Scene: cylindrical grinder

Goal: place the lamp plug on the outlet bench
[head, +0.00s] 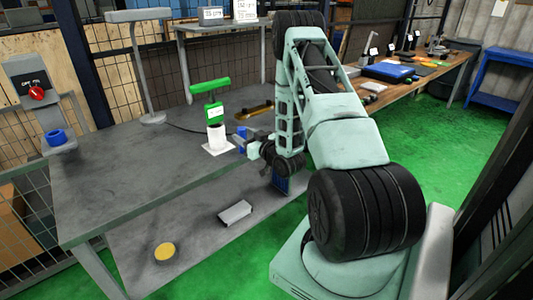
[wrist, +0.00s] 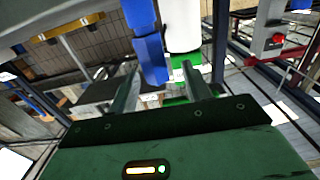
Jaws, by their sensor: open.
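My gripper (head: 248,138) is open above the right edge of the grey bench (head: 120,178). In the wrist view its two fingers (wrist: 160,72) stand apart, with an upright blue piece (wrist: 147,48) in the gap between them. I cannot tell whether they touch it. The blue piece also shows in the head view (head: 241,139), partly hidden by the gripper. Beside it is a white cylinder (head: 216,134) on a white base, with a green labelled block (head: 213,111) and green bar above. A dark cable runs behind it. No part is clearly identifiable as the lamp plug.
A grey stand (head: 152,118) is at the bench's back. A grey box (head: 235,213) and yellow disc (head: 164,252) lie below. The front of the benchtop is clear.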

